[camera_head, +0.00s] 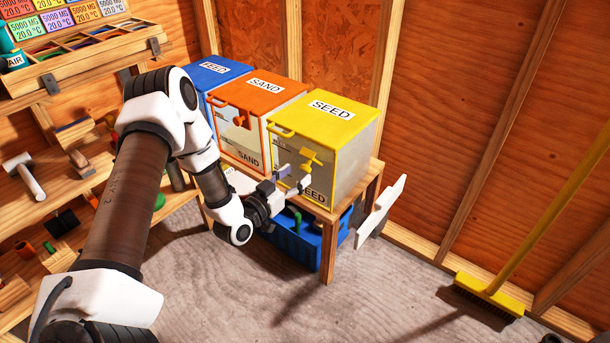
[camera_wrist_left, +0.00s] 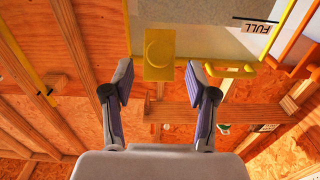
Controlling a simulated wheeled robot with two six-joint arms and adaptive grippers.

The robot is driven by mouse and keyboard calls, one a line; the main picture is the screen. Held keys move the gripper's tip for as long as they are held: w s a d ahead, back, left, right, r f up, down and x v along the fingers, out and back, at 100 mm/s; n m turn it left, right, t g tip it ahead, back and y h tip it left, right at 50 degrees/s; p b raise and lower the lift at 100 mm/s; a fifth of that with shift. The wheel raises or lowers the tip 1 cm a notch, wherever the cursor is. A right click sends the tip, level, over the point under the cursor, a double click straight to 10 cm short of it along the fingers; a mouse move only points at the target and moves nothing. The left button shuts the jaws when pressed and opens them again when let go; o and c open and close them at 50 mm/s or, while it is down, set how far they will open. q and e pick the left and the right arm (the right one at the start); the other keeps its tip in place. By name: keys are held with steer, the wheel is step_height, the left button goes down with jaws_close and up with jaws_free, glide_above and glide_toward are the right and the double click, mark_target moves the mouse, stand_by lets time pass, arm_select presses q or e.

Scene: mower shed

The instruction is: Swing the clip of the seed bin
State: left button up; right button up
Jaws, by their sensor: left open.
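The seed bin (camera_head: 345,113) has a yellow lid labelled SEED and pale sides; it stands at the right end of a row of bins. Its yellow clip (camera_head: 311,159) is on the front face, below the lid edge. The clip shows in the left wrist view (camera_wrist_left: 158,52) as a yellow plate with a round boss. My left gripper (camera_head: 292,178) is open in front of the bin, just below the clip. In the left wrist view the two fingertips (camera_wrist_left: 160,75) stand either side of the clip's near end, with gaps. I cannot tell the exact depth. My right gripper is not in view.
An orange SAND bin (camera_head: 262,96) and a blue FEED bin (camera_head: 211,72) stand to the left on the same wooden stand (camera_head: 329,247). A blue crate (camera_head: 296,243) sits beneath. A yellow broom (camera_head: 492,295) leans at the right. The floor in front is clear.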

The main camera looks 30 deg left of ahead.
mark_target(305, 168)
arm_select(q)
steer(key=w, duration=0.2)
steer(key=w+b, duration=0.1)
steer(key=w, duration=0.2)
steer(key=shift+d, duration=0.2)
steer(key=shift+s, duration=0.1)
jaws_close()
steer(key=f+t+b, duration=0.1)
steer(key=b, duration=0.2)
steer(key=shift+f, duration=0.3)
steer(key=shift+t+b, duration=0.3)
steer(key=shift+s+r, duration=0.1)
steer(key=shift+r, duration=0.25)
jaws_free()
